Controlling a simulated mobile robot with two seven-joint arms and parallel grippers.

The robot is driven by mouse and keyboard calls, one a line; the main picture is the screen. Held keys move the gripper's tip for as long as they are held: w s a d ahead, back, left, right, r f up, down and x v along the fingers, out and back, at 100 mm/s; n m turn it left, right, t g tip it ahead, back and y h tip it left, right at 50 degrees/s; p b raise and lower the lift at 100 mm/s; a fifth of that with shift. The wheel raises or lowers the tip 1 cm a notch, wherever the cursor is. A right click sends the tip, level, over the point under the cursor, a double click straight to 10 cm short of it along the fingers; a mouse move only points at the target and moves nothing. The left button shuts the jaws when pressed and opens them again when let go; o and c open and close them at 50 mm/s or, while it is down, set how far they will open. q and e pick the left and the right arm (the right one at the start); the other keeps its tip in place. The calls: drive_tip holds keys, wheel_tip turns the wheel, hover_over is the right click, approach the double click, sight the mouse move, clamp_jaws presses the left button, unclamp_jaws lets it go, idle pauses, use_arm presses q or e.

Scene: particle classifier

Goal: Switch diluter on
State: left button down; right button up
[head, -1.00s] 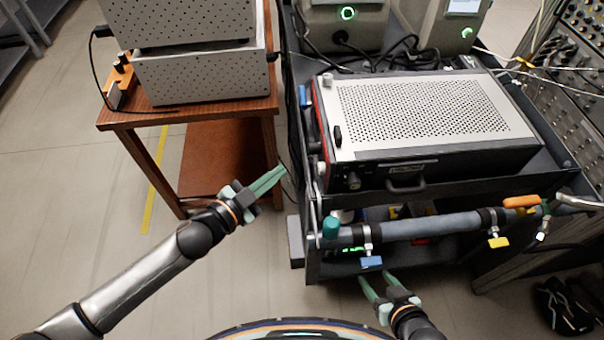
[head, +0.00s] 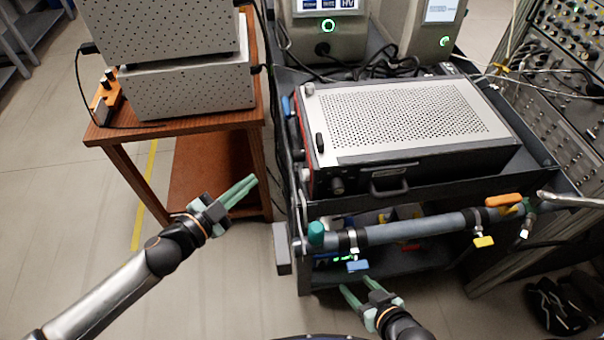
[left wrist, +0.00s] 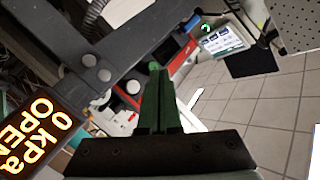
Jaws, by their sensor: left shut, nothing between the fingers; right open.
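No label names the diluter, so I cannot tell for sure which device it is. A large instrument with a perforated pale lid (head: 400,118) lies on the cart, with knobs and a handle on its dark front. My left gripper (head: 254,183) is shut and empty, left of the cart and in front of the wooden table. In the left wrist view its green fingers (left wrist: 155,72) are together, with an orange "0 kPa OPEN" display (left wrist: 35,130) to the lower left. My right gripper (head: 357,285) is open and empty, low in front of the cart.
A grey pipe (head: 410,228) with blue, yellow and orange valve handles runs along the cart's front. A wooden table (head: 190,122) with stacked grey boxes (head: 190,88) stands left. Two devices with green lit buttons (head: 328,26) stand behind.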

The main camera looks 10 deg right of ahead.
sight(306, 175)
use_arm(q)
drive_tip(key=d, duration=0.8)
drive_tip(key=shift+d, duration=0.15)
idle(1.9)
drive_tip(key=shift+d, duration=0.25)
drive_tip(key=shift+d, duration=0.25)
idle(0.4)
drive_tip(key=shift+s+d, duration=0.2)
drive_tip(key=shift+d, duration=0.35)
drive_tip(key=shift+d+f, duration=0.1)
drive_tip(key=shift+d, duration=0.05)
idle(0.4)
